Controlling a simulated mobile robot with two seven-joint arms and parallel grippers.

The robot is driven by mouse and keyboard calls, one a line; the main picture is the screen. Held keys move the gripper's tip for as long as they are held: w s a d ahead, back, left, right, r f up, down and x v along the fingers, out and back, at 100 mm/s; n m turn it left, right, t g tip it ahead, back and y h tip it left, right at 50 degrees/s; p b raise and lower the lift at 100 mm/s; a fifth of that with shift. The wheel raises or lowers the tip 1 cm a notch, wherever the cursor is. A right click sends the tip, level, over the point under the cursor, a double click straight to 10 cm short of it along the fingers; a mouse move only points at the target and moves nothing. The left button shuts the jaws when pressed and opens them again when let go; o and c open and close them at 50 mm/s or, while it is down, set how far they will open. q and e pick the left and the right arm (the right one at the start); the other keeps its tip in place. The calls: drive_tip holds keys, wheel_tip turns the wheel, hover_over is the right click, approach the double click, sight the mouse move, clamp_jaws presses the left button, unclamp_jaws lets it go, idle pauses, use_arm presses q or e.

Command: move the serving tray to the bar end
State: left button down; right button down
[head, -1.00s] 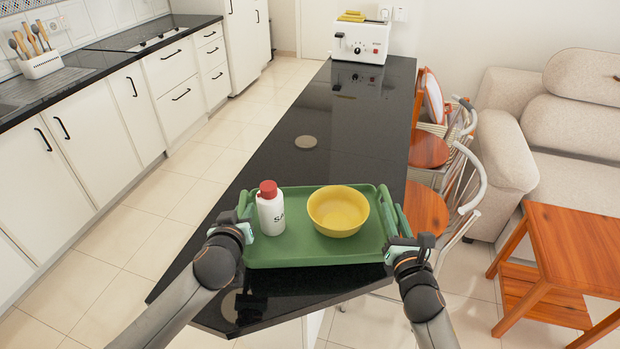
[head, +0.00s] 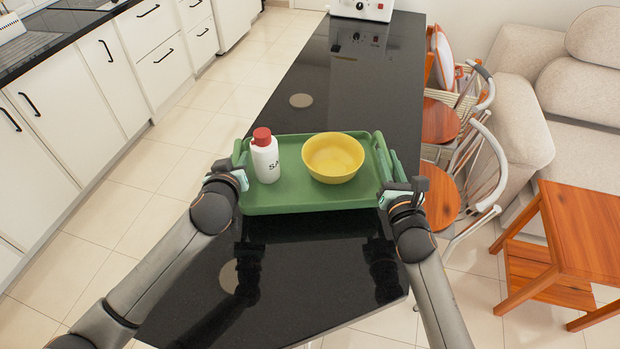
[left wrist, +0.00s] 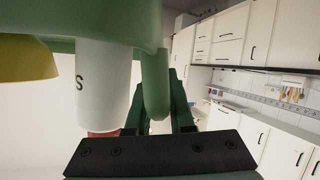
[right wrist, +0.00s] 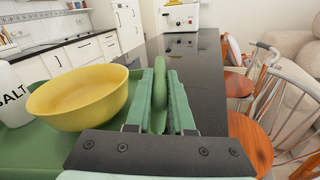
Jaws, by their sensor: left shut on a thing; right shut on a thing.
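The green serving tray (head: 300,200) is over the black bar top, held level between my two grippers. A white salt bottle with a red cap (head: 265,158) stands upright on its left part, and a yellow bowl (head: 333,157) sits right of the middle. My left gripper (head: 236,176) is shut on the tray's left handle, also seen close up in the left wrist view (left wrist: 155,85). My right gripper (head: 390,190) is shut on the right handle, which shows between the fingers in the right wrist view (right wrist: 159,95). Reflections under the tray suggest it is raised off the bar.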

use_arm(q)
drive_tip(key=shift+s+r, duration=0.2)
use_arm(e)
drive_tip(key=shift+s+r, duration=0.2)
use_arm(q)
drive_tip(key=shift+f, duration=0.25)
use_arm(e)
drive_tip(key=shift+f, duration=0.25)
